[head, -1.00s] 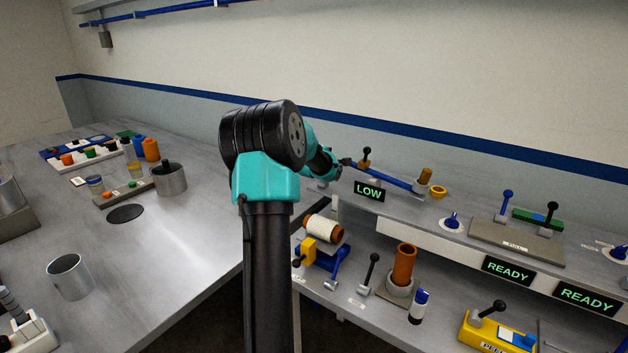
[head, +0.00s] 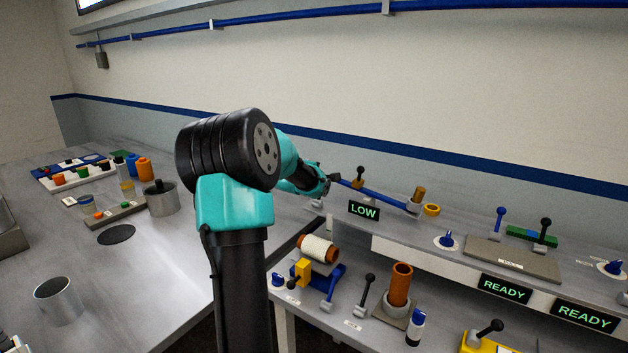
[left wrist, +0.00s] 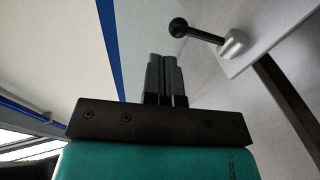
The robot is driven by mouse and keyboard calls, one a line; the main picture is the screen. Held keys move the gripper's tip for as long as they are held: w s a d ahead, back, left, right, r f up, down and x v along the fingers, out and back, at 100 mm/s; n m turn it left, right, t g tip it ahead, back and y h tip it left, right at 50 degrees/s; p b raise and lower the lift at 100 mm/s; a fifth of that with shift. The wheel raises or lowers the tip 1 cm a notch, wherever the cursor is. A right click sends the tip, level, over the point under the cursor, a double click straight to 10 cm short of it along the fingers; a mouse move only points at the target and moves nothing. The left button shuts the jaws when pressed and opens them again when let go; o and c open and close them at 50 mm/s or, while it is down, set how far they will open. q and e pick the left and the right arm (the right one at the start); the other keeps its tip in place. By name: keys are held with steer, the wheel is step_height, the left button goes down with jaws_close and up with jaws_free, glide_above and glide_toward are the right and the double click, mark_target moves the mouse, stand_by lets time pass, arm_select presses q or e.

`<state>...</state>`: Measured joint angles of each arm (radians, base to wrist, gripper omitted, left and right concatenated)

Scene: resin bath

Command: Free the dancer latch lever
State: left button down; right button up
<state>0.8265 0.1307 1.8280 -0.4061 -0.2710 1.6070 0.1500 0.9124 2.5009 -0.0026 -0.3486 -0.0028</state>
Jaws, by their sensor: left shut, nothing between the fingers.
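A black-knobbed lever (head: 359,172), which looks like the dancer latch lever, stands roughly upright on the raised shelf by the long blue dancer arm (head: 380,195). In the left wrist view a black-knobbed lever (left wrist: 203,33) on a light grey base shows beyond the fingertips, up and to the right; it seems the same one. My left gripper (head: 334,179) is just left of the lever, near the blue arm's left end. In the left wrist view its fingers (left wrist: 166,75) are together, empty and apart from the lever. My right gripper is not in view.
An orange-brown cylinder (head: 418,194) and a yellow ring (head: 432,210) are at the blue arm's right end. A thread spool (head: 318,248) sits on the lower bench. The wall rises behind the shelf.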

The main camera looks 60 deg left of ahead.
arm_select(q)
steer(key=r+v, duration=0.1)
steer(key=v, duration=0.6)
steer(key=shift+w+r, duration=0.15)
steer(key=shift+r, duration=0.25)
